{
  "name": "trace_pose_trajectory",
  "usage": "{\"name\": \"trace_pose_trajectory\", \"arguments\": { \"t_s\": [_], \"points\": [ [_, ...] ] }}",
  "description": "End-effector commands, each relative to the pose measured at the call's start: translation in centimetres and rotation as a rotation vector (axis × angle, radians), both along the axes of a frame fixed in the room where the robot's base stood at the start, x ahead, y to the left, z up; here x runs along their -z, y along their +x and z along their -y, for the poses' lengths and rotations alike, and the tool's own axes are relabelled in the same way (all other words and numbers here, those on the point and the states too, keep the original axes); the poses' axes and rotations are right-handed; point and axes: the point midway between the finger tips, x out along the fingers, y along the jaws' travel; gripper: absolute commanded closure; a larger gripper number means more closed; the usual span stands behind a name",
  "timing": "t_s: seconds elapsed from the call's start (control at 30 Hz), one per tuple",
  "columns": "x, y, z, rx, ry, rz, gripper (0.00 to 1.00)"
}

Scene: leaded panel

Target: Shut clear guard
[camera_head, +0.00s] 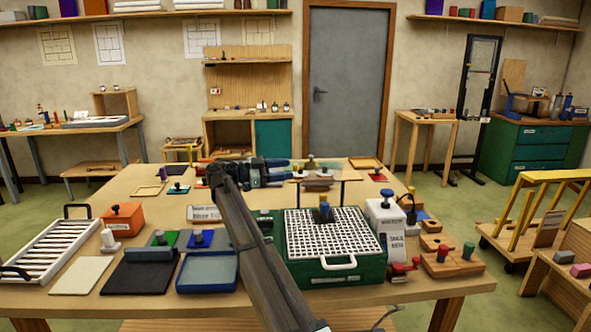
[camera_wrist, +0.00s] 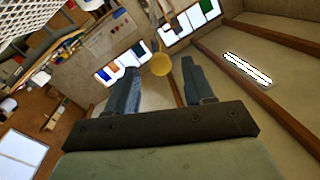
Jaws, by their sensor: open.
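A green grinder-like box (camera_head: 290,262) with a white grid top (camera_head: 345,243) stands on the table, a white handle (camera_head: 338,263) at its front. My gripper (camera_head: 277,172) is above the table, behind and left of the grid. In the wrist view its two blue-grey fingers (camera_wrist: 159,68) are apart. A yellow round thing (camera_wrist: 160,64) shows between the tips; I cannot tell its distance.
Blue tray (camera_head: 208,272), dark mat (camera_head: 140,276), orange block (camera_head: 123,218) and white rack (camera_head: 52,248) lie left. My arm crosses the table's middle. The grid corner shows in the wrist view (camera_wrist: 22,22).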

Motion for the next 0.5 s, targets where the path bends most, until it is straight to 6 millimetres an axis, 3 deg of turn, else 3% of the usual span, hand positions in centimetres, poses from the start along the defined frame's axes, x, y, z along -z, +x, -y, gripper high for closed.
{"name": "trace_pose_trajectory", "arguments": {
  "t_s": [0.2, 0.5],
  "points": [
    [0.0, 0.4, 2.9, 0.001, -0.001, 0.0, 0.48],
    [0.0, 0.6, 4.2, -0.001, 0.0, 0.0, 0.48]
  ]
}}
